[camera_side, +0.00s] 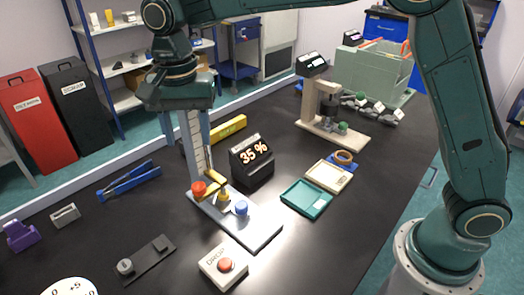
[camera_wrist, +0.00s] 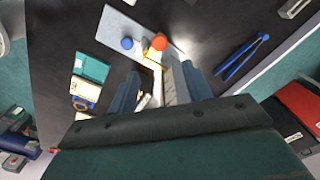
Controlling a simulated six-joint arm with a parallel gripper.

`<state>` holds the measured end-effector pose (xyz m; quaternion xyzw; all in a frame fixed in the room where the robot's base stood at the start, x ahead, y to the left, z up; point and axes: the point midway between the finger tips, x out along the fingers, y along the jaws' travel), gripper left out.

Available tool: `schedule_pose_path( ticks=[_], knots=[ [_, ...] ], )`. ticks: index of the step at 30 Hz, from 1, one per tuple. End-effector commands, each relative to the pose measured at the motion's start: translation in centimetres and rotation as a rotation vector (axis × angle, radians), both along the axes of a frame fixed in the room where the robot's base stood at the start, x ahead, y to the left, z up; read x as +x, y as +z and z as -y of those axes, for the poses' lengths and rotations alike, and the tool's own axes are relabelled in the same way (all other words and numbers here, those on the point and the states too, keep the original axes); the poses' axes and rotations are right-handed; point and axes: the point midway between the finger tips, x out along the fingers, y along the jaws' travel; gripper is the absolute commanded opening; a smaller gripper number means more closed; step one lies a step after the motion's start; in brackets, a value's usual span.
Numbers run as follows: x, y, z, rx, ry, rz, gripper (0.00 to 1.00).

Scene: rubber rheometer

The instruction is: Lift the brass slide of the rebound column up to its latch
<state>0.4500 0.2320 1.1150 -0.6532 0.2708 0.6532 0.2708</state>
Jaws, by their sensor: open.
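The rebound column (camera_side: 198,157) stands upright on a pale base plate (camera_side: 262,232), with a scale strip on its face. The brass slide (camera_side: 214,178) is low on the column, close above the base, with an orange-red knob (camera_side: 198,188) at its side. The knob shows in the wrist view too (camera_wrist: 159,41). My gripper (camera_side: 194,122) is above the slide at the upper column, pointing down, open and empty. In the wrist view its two blue-grey fingers (camera_wrist: 161,72) lie either side of the column. I cannot tell whether they touch it. The latch is not clear to see.
A blue knob (camera_side: 241,208) and a yellow piece (camera_side: 223,197) sit on the base. A black display reading 35 % (camera_side: 252,160) stands close right. A DROP button box (camera_side: 223,265) is in front. Blue tongs (camera_side: 129,181) lie left. A teal tray (camera_side: 307,198) is to the right.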

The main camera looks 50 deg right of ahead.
Motion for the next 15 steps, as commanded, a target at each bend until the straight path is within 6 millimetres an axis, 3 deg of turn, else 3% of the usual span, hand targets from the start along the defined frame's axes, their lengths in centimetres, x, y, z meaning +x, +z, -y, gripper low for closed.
schedule_pose_path(
  ticks=[15],
  knots=[
    [-0.1,-7.5,0.1,-0.002,0.001,-0.004,0.50]
  ],
)
